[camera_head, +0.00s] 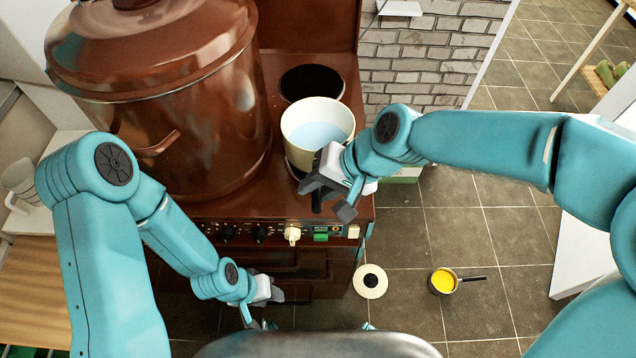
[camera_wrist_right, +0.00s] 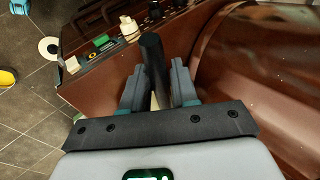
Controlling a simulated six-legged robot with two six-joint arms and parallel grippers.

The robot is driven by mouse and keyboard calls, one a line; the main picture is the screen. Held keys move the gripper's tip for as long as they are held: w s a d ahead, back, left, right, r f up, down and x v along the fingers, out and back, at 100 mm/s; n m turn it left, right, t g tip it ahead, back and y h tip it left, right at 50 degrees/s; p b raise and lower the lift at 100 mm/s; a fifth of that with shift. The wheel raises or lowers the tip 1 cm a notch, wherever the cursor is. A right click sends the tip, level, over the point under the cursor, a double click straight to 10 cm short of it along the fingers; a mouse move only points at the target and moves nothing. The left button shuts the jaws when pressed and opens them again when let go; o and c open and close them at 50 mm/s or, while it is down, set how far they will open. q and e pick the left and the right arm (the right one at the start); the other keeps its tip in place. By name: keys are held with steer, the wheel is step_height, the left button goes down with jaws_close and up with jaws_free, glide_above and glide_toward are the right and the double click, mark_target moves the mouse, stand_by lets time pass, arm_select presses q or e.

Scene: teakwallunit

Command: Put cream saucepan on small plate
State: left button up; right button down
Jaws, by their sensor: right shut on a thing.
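The cream saucepan (camera_head: 302,138), with pale blue inside, is upright at the front of the brown stove top. Its dark handle points toward me and also shows in the right wrist view (camera_wrist_right: 153,52). My right gripper (camera_head: 328,197) is shut on this handle, which lies between both fingers in the right wrist view (camera_wrist_right: 158,88). A round black cooking plate (camera_head: 312,80) is bare behind the saucepan. Another dark plate is mostly hidden under the saucepan; I cannot tell whether they touch. My left gripper (camera_head: 268,306) hangs low before the stove front, its fingers unclear.
A huge brown pot (camera_head: 190,120) stands close left of the saucepan. Knobs (camera_head: 291,234) line the stove front (camera_head: 300,265). A cream disc with a black centre (camera_head: 370,281) and a small pan with yellow inside (camera_head: 443,281) are on the tiled floor. A brick wall (camera_head: 425,60) is behind right.

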arm_select(q)
steer(key=shift+f+b, duration=0.4)
steer(key=shift+f, duration=0.4)
arm_select(e)
steer(key=shift+w+f, duration=0.15)
steer(key=shift+f, duration=0.6)
arm_select(q)
steer(key=shift+f+b, duration=0.45)
arm_select(e)
steer(key=shift+f, duration=0.5)
steer(key=c, duration=0.8)
jaws_free()
arm_select(q)
steer(key=shift+r+p, duration=0.3)
steer(key=shift+r, duration=0.05)
arm_select(e)
steer(key=v, duration=1.6)
steer(key=shift+s+d+r, duration=0.1)
steer(key=shift+s+d, duration=0.05)
steer(key=shift+s, duration=0.1)
arm_select(q)
steer(key=shift+d, duration=0.1)
arm_select(e)
steer(key=shift+d, duration=0.15)
